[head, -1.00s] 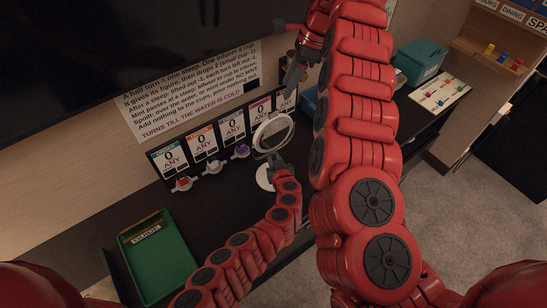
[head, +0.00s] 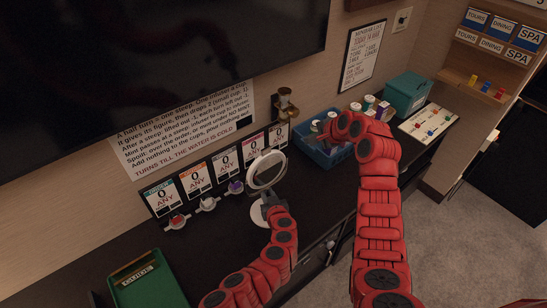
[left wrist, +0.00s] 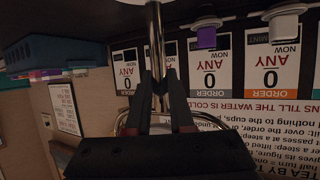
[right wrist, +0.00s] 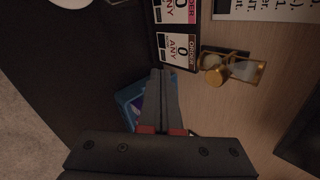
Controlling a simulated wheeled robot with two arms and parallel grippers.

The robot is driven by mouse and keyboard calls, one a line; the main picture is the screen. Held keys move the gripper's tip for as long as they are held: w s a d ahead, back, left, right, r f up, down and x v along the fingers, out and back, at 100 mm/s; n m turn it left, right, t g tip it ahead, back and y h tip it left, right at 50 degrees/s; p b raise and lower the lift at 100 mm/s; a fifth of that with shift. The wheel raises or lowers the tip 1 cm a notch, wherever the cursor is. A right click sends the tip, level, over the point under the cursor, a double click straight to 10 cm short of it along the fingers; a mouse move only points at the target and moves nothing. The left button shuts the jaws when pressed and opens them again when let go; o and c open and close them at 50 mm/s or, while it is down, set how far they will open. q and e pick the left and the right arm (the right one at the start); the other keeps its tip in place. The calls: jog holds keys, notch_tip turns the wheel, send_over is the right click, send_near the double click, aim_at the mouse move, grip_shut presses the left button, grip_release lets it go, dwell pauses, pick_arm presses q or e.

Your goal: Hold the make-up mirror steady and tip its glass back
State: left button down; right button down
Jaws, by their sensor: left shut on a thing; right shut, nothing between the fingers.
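The make-up mirror is a round glass in a pale ring (head: 266,170) on a stem above a round white base (head: 268,213), standing on the dark counter. My left gripper (head: 271,203) is shut on its stem. In the left wrist view, the chrome stem (left wrist: 155,45) runs between the fingers (left wrist: 157,88), and part of the ring shows behind the gripper. My right gripper (head: 322,126) is right of the mirror, around the blue basket, partly hidden by its arm. In the right wrist view its fingers (right wrist: 163,85) are shut and empty.
A blue basket (head: 325,157) with several items stands right of the mirror. A gold hourglass (head: 286,103) is behind it. Order cards (head: 195,178) and a row of dispensers (head: 206,204) stand left. A green tray (head: 150,285) is at front left, a teal box (head: 408,92) at right.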

jog(key=s+f+n+t+y, duration=0.2)
jog(key=s+f, duration=0.1)
jog(key=s, duration=0.2)
jog(key=t+y, duration=0.4)
jog(key=t, duration=0.1)
send_near(266, 151)
jog(key=v, duration=0.7)
jog(key=shift+s+f+n, duration=0.15)
jog(key=shift+s+n, duration=0.05)
jog(key=shift+n, duration=0.1)
jog(key=x, duration=1.3)
jog(key=shift+w+d, duration=0.1)
jog(key=shift+w+a, duration=0.3)
jog(key=shift+w, duration=0.2)
jog(key=shift+a, duration=0.1)
